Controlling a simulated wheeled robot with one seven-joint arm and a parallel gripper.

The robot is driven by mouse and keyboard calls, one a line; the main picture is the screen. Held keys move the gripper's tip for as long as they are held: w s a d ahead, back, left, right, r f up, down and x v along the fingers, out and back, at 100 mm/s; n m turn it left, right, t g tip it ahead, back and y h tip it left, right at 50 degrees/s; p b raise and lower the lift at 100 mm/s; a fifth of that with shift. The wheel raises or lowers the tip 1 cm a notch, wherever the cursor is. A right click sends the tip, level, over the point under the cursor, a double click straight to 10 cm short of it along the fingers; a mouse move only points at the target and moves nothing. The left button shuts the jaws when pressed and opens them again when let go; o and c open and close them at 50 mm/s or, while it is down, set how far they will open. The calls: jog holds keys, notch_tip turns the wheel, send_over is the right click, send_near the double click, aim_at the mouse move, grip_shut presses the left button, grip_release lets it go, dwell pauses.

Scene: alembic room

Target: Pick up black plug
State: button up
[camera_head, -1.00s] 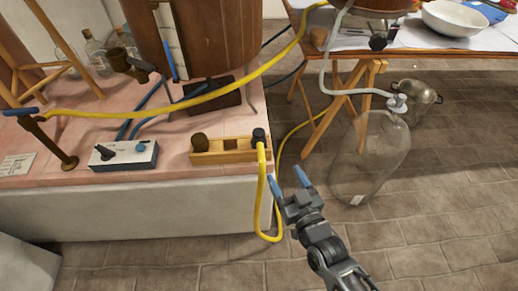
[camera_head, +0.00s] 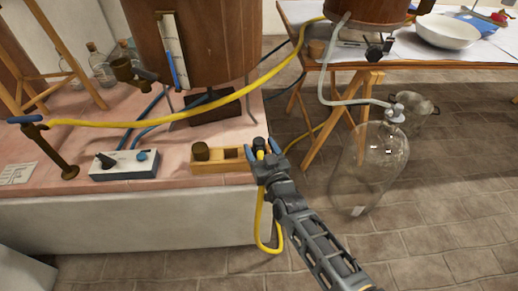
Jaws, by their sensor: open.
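The black plug (camera_head: 260,143) is at the right end of the wooden block (camera_head: 222,164), which sits on the edge of the pink-tiled ledge. A yellow hose (camera_head: 258,215) hangs down below the plug in a loop. My gripper (camera_head: 262,148) is at the plug, its blue-tipped fingers open, one on each side of it as seen from here. The lower part of the plug is hidden by my gripper. I cannot tell whether the fingers touch it.
A brown stopper (camera_head: 201,151) stands at the block's left end. A white control box (camera_head: 124,164) is further left. A large glass bottle (camera_head: 369,168) stands on the floor to the right, near the wooden table legs (camera_head: 345,115). A yellow hose (camera_head: 180,114) spans above the ledge.

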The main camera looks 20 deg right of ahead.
jog(key=shift+w, duration=0.65)
jog(key=shift+c, duration=0.4)
jog(key=c, duration=1)
